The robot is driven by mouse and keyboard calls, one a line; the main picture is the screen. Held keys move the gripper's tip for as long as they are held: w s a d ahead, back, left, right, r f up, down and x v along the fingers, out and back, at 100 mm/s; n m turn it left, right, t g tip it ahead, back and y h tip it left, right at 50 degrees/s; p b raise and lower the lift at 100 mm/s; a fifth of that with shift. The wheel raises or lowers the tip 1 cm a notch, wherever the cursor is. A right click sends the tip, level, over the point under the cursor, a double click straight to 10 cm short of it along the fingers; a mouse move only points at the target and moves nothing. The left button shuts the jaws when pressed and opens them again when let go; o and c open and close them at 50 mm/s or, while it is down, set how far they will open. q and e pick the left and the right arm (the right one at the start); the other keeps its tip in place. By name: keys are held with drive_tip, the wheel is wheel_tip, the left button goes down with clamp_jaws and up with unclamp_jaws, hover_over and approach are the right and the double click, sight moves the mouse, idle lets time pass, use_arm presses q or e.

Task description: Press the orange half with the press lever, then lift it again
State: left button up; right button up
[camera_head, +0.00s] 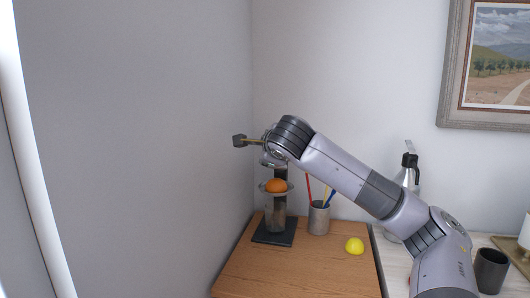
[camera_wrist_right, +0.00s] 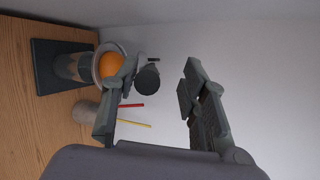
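The press stands at the back left of the wooden top, with a dark base (camera_head: 274,232) and a clear glass (camera_head: 275,214) under its holder. The orange half (camera_head: 276,186) sits in the holder; it also shows in the right wrist view (camera_wrist_right: 110,65). A dark round part (camera_wrist_right: 147,78), perhaps the lever knob or pressing head, is just above the orange, near my left-hand finger. My right gripper (camera_wrist_right: 160,95) is open and looks empty, above the press. In the head view my arm hides much of the press top. My left gripper is out of view.
A grey cup (camera_head: 319,218) with coloured sticks stands right of the press. A yellow lemon-like fruit (camera_head: 354,245) lies farther right. A dark block (camera_head: 240,140) on a thin bar shows left of my gripper. A bottle (camera_head: 408,178) and dark cup (camera_head: 491,270) stand at right.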

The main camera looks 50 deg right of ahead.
drive_tip(key=v, duration=0.8)
drive_tip(key=shift+f, duration=0.1)
